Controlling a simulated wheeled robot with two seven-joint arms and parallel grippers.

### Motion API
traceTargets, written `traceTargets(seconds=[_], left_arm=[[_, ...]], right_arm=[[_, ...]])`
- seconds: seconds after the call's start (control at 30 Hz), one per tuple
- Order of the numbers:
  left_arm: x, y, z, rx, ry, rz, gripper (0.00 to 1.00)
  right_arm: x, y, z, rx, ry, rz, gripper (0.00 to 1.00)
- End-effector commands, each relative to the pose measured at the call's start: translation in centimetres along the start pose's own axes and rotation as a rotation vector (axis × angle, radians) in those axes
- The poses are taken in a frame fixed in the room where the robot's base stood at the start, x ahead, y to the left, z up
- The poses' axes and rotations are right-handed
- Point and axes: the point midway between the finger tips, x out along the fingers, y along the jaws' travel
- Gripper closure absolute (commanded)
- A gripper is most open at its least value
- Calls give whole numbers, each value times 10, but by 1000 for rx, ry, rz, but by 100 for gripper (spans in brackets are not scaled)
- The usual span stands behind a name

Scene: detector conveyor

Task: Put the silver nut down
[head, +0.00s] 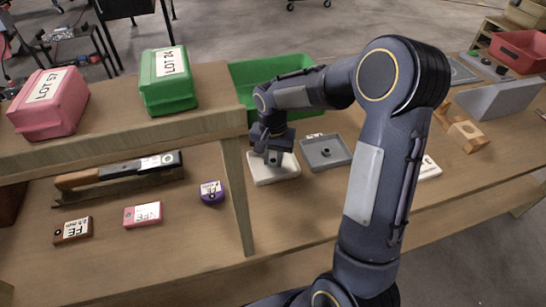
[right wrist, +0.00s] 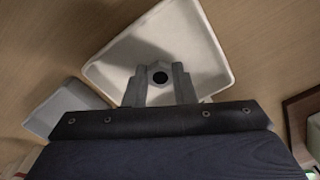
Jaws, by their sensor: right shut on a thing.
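My right gripper (head: 272,158) points down at the white tray (head: 262,178) on the table. In the right wrist view its two fingers (right wrist: 160,82) are shut on the silver nut (right wrist: 159,88), a small grey piece with a dark round hole. The white tray (right wrist: 205,50) lies behind the nut in that view. I cannot tell whether the nut touches the tray floor. In the head view the nut is too small and hidden to make out. My left gripper is not in view.
A grey tray (head: 318,145) with a small dark nut (head: 325,153) stands to the right. A green bin (head: 245,78) is behind. A raised shelf (head: 215,118) with a pink box (head: 48,110) and a green box (head: 168,92) is at left; its post stands near the white tray.

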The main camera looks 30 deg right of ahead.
Motion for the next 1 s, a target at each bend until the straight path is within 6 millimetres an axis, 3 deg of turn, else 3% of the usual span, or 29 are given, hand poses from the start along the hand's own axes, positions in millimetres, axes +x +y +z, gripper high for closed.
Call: traceTargets(seconds=[0.37,0.4,0.53,0.83,1.0], left_arm=[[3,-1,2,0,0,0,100],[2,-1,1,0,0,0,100],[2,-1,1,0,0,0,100],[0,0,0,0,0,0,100],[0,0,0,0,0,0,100]], right_arm=[[5,0,0,1,0,0,100],[4,0,0,1,0,0,72],[4,0,0,1,0,0,55],[2,0,0,1,0,0,55],[-15,-1,-1,1,4,-4,55]])
